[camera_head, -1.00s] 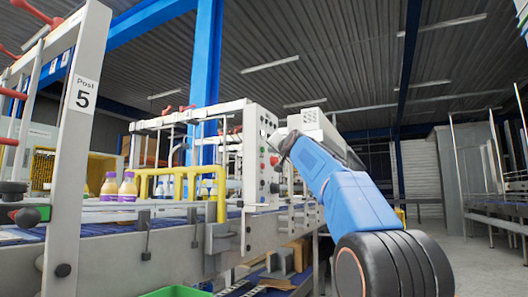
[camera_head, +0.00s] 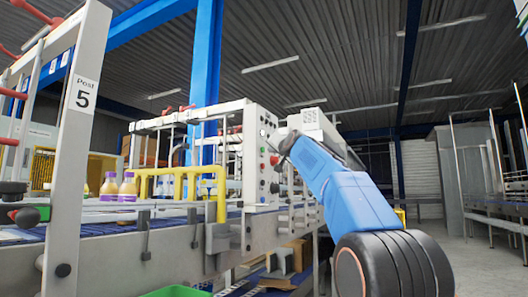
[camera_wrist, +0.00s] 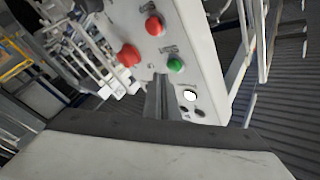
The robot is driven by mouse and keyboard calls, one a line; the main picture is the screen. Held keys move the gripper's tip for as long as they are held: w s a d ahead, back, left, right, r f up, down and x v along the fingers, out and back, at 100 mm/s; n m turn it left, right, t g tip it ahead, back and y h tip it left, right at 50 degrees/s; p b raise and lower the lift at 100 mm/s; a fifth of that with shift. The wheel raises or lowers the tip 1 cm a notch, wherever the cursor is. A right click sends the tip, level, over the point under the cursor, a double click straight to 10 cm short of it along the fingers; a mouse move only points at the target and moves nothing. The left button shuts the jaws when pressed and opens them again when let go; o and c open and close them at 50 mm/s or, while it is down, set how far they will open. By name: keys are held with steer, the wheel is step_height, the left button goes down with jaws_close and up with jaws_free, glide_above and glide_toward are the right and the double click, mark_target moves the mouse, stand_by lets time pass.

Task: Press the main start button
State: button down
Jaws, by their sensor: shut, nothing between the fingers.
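A pale control panel (camera_head: 255,160) stands at the end of the conveyor machine. In the wrist view the panel (camera_wrist: 205,65) fills the upper middle. It carries a green button (camera_wrist: 176,64), a large red mushroom button (camera_wrist: 130,55), another red button (camera_wrist: 155,25), a white button (camera_wrist: 190,95) and small dark ones. The labels are too small to read, so I cannot tell which button is the main start. My gripper (camera_wrist: 162,78) is shut and empty, its tips left of and below the green button in that view. Contact with the panel cannot be told. In the head view my gripper (camera_head: 279,141) is close to the panel's upper right.
A conveyor (camera_head: 110,228) runs along the left, with purple-labelled bottles (camera_head: 127,187) and a yellow guard frame (camera_head: 215,185). A green crate (camera_head: 177,291) is low at the front.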

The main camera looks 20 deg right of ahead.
steer(key=shift+w+a, duration=0.1)
steer(key=shift+w, duration=0.05)
steer(key=shift+w+a, duration=0.15)
steer(key=shift+w, duration=0.05)
